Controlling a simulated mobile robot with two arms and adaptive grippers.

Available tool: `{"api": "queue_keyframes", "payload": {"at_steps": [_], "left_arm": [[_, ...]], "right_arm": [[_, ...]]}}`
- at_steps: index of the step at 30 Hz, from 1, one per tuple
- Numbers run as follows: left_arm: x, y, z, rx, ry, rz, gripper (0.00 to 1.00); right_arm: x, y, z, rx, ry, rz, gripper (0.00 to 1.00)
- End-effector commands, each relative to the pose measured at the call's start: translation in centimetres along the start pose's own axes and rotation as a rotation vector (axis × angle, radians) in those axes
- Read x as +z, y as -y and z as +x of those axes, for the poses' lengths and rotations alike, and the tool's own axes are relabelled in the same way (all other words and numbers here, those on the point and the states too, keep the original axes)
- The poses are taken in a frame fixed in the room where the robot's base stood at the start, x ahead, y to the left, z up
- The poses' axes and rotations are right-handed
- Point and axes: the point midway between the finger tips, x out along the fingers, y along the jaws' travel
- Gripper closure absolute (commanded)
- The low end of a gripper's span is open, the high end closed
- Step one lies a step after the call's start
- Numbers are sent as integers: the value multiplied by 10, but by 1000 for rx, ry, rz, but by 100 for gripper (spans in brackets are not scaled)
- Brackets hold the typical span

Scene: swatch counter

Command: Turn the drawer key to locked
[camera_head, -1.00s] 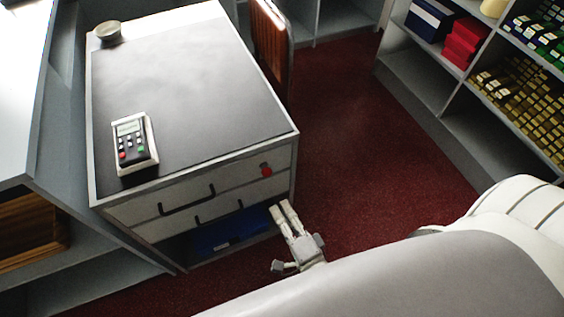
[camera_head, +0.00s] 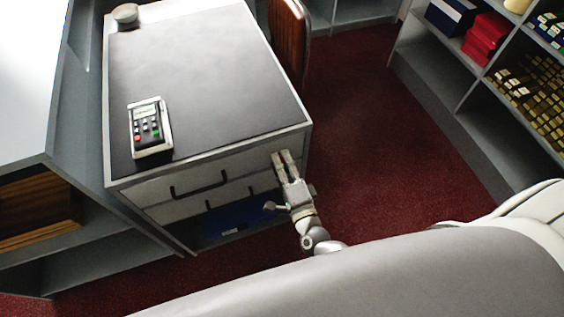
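The grey-topped drawer cabinet (camera_head: 205,85) stands at the left centre, with an upper drawer (camera_head: 180,186) bearing a dark bar handle and a lower one beneath it. My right gripper (camera_head: 284,157) is at the right end of the upper drawer front, its two pale fingers pointing at the drawer face. The drawer key is not visible now; the fingers cover the place where its red head showed earlier. I cannot tell whether the fingers touch or grip it. My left gripper is not in view.
A calculator-like device (camera_head: 149,128) and a small round pot (camera_head: 126,15) sit on the cabinet top. A blue item (camera_head: 238,216) lies in the open space below the drawers. Shelves (camera_head: 440,75) stand at the right. The red floor between is clear.

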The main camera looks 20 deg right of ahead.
Motion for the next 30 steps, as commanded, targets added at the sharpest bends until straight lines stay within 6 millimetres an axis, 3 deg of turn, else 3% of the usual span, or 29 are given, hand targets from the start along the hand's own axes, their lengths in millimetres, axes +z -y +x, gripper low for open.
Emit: {"api": "queue_keyframes", "payload": {"at_steps": [7, 14, 30], "left_arm": [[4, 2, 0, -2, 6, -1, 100], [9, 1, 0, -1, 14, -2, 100], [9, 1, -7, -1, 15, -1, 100]], "right_arm": [[0, 0, 1, 0, 0, 0, 72], [0, 0, 0, 0, 0, -1, 100], [0, 1, 0, 2, 1, -96, 100]]}}
